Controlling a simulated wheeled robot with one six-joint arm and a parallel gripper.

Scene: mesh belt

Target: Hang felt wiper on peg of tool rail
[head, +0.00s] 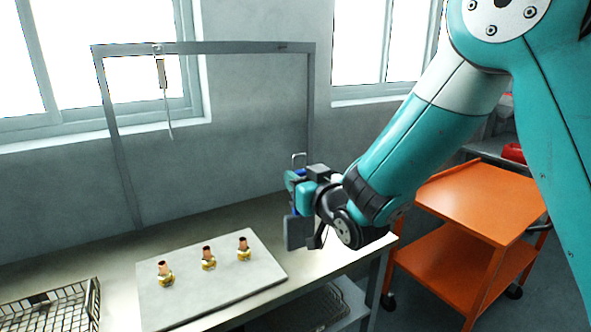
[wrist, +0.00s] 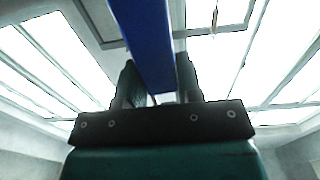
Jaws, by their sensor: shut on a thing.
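The felt wiper shows as a long blue bar (wrist: 145,40) in the wrist view, between the two dark fingers of my gripper (wrist: 158,75). In the head view my gripper (head: 302,188) is held above the back right of the bench, and only a little blue shows there. A thin wire loop stands above the gripper and a dark grey flat piece hangs below it; I cannot tell for sure that both belong to the wiper. The tool rail (head: 220,47) is the grey crossbar at the back, left of and higher than my gripper. A small peg (head: 282,46) seems to show near its right end.
A brush-like tool (head: 162,75) hangs from the rail's left part. A pale board (head: 205,285) with three copper and brass fittings lies on the bench (head: 115,255). A wire basket (head: 55,308) stands front left. An orange cart (head: 475,205) stands right.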

